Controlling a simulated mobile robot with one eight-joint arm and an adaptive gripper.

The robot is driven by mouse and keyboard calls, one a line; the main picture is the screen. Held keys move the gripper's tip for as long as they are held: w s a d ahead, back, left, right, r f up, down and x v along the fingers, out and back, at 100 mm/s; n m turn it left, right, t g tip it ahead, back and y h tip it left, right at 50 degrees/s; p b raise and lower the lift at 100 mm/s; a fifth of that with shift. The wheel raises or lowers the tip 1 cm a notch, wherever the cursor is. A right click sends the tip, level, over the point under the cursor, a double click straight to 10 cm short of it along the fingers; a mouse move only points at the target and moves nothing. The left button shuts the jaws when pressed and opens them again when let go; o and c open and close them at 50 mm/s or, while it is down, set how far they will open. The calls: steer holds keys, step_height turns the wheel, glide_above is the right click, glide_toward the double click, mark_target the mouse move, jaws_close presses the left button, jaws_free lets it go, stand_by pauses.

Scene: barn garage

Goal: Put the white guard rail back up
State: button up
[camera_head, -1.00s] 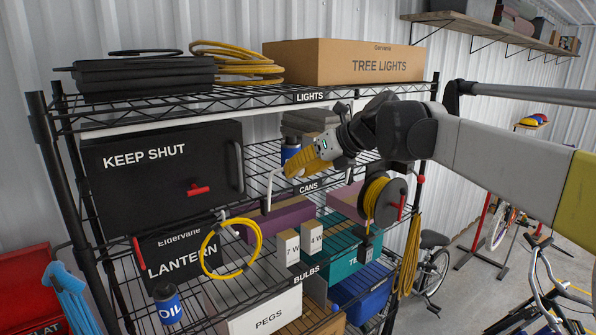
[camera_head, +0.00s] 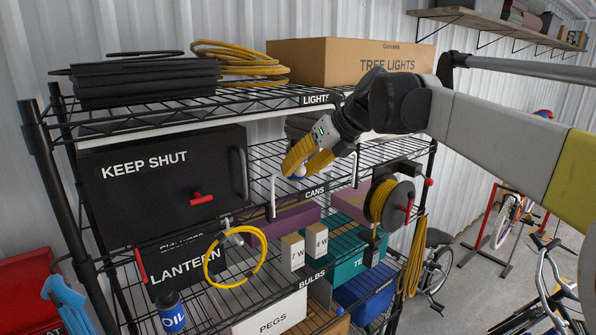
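The white guard rail (camera_head: 272,197) stands at the front edge of the shelf marked CANS. Its left upright and bent upper corner show, and a white upright (camera_head: 356,164) farther right seems to belong to it. The middle of its top bar is hidden by my gripper. My gripper (camera_head: 299,170) has yellow fingers pointing down and left, at about the height of the rail's top bar.
A black KEEP SHUT box (camera_head: 165,180) stands left of the rail. A yellow cord reel (camera_head: 386,203) hangs at the right, and a yellow ring (camera_head: 232,257) hangs below left. The LIGHTS shelf (camera_head: 315,99) is close above my gripper. A TREE LIGHTS carton (camera_head: 345,62) sits on top.

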steer(key=shift+o, duration=0.5)
steer(key=shift+s+d, duration=0.1)
steer(key=shift+s, duration=0.1)
steer(key=v, duration=1.2)
steer(key=s+d+f+n+h+b, duration=0.2)
steer(key=s+f+n+b, duration=0.6)
steer(key=f+b, duration=0.7)
steer(key=s+d+f+n+t+h+b, duration=0.1)
steer(key=s+f+n+b, duration=0.8)
steer(key=f, duration=2.6)
steer(key=s+d+f+n+h+b, duration=0.4)
steer(key=s+f+n+b, duration=0.4)
steer(key=f+b, duration=1.4)
step_height(320, 180, down, 4)
steer(key=d+n, duration=0.1)
steer(key=n, duration=0.4)
steer(key=shift+d+t, duration=0.35)
steer(key=shift+t, duration=0.05)
